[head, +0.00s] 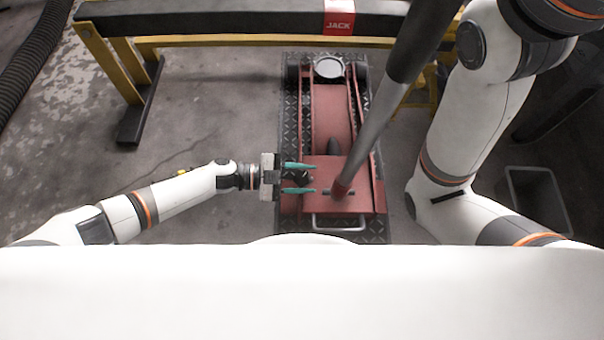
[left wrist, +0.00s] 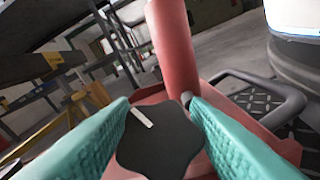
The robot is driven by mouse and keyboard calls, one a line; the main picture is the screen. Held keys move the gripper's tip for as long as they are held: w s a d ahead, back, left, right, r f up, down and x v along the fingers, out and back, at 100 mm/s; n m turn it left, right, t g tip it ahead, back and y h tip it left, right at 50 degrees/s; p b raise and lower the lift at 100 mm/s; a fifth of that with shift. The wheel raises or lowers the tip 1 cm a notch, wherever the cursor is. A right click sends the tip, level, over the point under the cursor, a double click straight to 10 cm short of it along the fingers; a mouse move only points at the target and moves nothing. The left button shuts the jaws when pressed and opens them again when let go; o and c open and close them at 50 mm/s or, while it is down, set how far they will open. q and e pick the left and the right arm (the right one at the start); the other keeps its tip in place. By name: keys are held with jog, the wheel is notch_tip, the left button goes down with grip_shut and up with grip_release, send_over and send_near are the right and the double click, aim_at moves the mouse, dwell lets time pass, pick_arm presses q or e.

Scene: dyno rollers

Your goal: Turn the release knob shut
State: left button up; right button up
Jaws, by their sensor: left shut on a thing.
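The release knob (left wrist: 158,145) is a dark, lobed knob with a white pointer line, between the teal fingers in the left wrist view. The line runs toward the knob's upper left. My left gripper (head: 313,178) is shut on the knob, with one finger at each side of it.
The jack stands on a dark tread-plate mat (head: 291,135) with a metal carry handle (head: 338,226) at its near end. A yellow-framed bench with a JACK label (head: 339,24) spans the back. A grey bin (head: 537,195) stands at right.

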pick_arm(q)
jog(key=shift+a+m+g, duration=0.1)
jog(key=shift+m+g, duration=0.3)
jog(key=shift+m, duration=0.1)
jog(key=o, duration=1)
